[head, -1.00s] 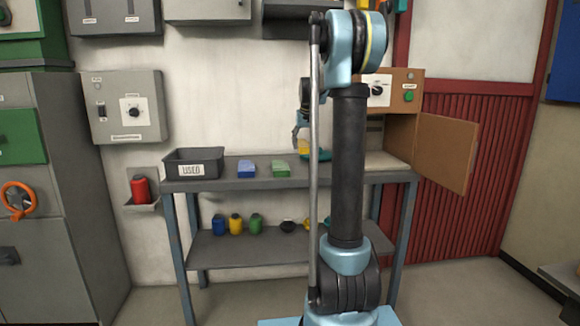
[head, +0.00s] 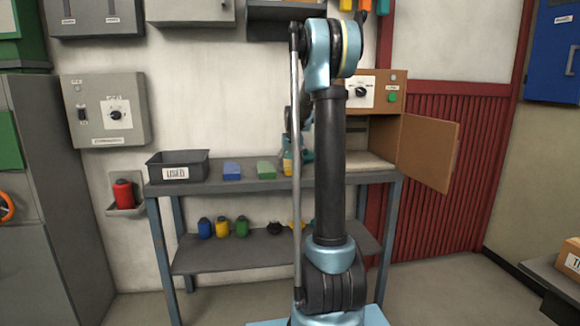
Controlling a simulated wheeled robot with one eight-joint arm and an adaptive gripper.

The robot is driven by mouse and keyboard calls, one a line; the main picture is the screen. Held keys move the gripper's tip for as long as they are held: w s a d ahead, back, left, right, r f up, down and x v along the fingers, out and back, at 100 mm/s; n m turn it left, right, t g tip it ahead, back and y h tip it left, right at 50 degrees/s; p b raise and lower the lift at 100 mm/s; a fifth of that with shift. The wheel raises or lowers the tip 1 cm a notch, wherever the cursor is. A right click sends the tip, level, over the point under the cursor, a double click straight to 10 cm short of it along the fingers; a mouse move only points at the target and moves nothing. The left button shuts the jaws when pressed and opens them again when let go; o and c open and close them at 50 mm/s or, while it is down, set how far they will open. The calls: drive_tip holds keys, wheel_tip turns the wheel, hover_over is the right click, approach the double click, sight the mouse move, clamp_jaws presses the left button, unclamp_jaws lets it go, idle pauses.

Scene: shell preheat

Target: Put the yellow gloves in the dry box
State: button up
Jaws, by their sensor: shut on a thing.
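A yellow item (head: 287,163), which looks like the yellow gloves, is at my gripper (head: 297,157) just above the bench top. My gripper is shut on it, but my own arm hides most of the fingers. A brown cabinet (head: 397,77) with a dial and a green button stands at the right end of the bench. It looks like the dry box, though its lettering is too small to read. Its door (head: 428,154) is swung open to the right. My gripper is left of its opening, which my arm partly covers.
A blue (head: 232,171) and a green folded item (head: 266,169) lie on the bench (head: 215,184). A dark bin marked USED (head: 178,173) stands at its left end. Several small containers sit on the lower shelf (head: 230,258). The floor by the red wall is clear.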

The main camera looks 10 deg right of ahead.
drive_tip(key=o, duration=1.2)
